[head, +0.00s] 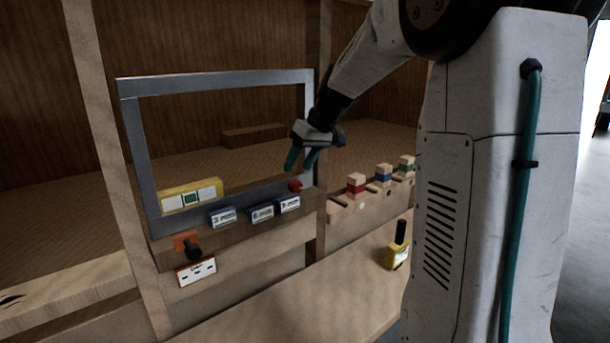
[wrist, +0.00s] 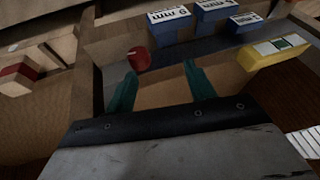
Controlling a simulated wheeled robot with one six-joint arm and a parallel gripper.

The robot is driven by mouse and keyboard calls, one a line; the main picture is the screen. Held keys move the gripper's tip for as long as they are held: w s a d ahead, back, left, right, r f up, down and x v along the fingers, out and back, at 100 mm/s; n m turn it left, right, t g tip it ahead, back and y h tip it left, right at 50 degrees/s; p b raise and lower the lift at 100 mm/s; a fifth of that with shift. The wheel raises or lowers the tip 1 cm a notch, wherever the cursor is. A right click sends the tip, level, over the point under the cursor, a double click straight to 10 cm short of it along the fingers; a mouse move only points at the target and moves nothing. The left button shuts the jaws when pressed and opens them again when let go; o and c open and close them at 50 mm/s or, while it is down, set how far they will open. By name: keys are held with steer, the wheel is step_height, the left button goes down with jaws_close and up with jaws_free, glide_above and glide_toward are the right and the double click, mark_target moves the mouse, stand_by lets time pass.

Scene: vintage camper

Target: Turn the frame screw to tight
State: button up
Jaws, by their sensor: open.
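A grey metal frame (head: 218,82) stands upright on a wooden ledge. A red knob (head: 295,185) sits at the frame's lower right corner; it also shows in the wrist view (wrist: 138,59). A black knob (head: 193,250) sits on an orange plate (head: 184,237) under the lower left corner. No label I can read says which is the frame screw. My gripper (head: 302,158) is open and empty, its teal fingers above the red knob. In the wrist view, the red knob appears just beyond the left fingertip of my gripper (wrist: 158,74), apparently apart from it.
Blue labelled blocks (head: 262,212) line the ledge, left of the red knob. A yellow level-like block (head: 191,195) lies by the frame's lower left. A white card (head: 196,271) hangs below the orange plate. A yellow tool with a black handle (head: 397,255) stands on the bench (head: 300,300).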

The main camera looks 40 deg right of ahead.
mark_target(299, 186)
steer(key=w+f+h, duration=0.1)
steer(key=f, duration=0.1)
steer(key=d+f+h, duration=0.1)
steer(key=f, duration=0.2)
steer(key=w+f+h, duration=0.1)
steer(key=f, duration=0.1)
steer(key=shift+w+d+f, duration=0.15)
steer(key=shift+w+f, duration=0.15)
steer(key=shift+f, duration=0.1)
steer(key=shift+c, duration=0.2)
steer(key=c, duration=0.9)
